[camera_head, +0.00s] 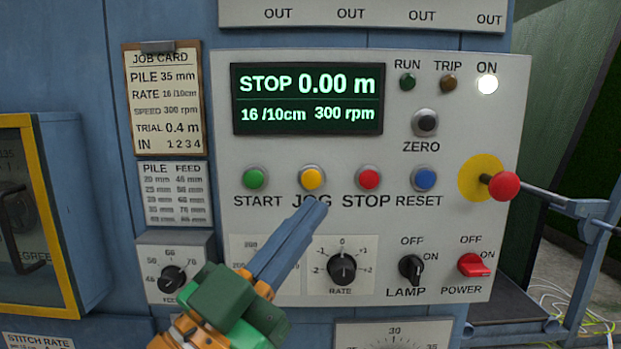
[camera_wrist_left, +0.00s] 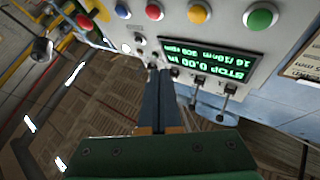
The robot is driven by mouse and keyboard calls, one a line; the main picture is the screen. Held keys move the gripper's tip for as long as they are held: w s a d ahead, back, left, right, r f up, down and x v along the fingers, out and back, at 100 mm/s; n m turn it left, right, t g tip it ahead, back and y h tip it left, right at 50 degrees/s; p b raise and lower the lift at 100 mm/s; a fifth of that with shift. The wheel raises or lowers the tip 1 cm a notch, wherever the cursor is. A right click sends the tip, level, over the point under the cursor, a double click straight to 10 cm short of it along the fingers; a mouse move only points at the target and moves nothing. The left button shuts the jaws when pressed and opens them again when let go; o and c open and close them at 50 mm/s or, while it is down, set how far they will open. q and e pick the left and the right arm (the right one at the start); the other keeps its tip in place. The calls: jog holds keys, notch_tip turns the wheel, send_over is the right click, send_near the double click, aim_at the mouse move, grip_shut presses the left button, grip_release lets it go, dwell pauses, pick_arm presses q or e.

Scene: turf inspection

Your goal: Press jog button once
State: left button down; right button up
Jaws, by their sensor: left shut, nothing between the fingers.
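The yellow JOG button (camera_head: 312,177) sits on the pale control panel, between the green START button (camera_head: 255,178) and the red STOP button (camera_head: 369,178). My left gripper (camera_head: 320,203) is shut and empty. In the head view its fingertips lie just below the JOG button and cover part of the JOG label. The wrist view shows the yellow button (camera_wrist_left: 198,13) at the top, apart from the shut fingertips (camera_wrist_left: 158,74). The display (camera_head: 308,98) reads STOP, 0.00 m, 16/10cm and 300 rpm. My right gripper is not in view.
The blue RESET button (camera_head: 424,179) and a red knob on a yellow disc (camera_head: 503,186) are to the right. The RATE dial (camera_head: 342,267), LAMP switch (camera_head: 411,268) and red POWER switch (camera_head: 473,265) are below. The white ON lamp (camera_head: 488,84) is lit.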

pick_arm(q)
jog(key=shift+w, duration=0.15)
send_near(311, 179)
jog(key=shift+w+d+r, duration=0.45)
jog(key=shift+d+r, duration=0.15)
jog(key=shift+d, duration=0.2)
jog(key=shift+w+d+r, duration=0.45)
jog(key=shift+d+r, duration=0.15)
jog(key=shift+d, duration=0.15)
jog(key=shift+w+d+r, duration=0.45)
jog(key=shift+d+r, duration=0.2)
jog(key=shift+d, duration=0.15)
jog(key=shift+w, duration=0.1)
jog(key=shift+w, duration=0.3)
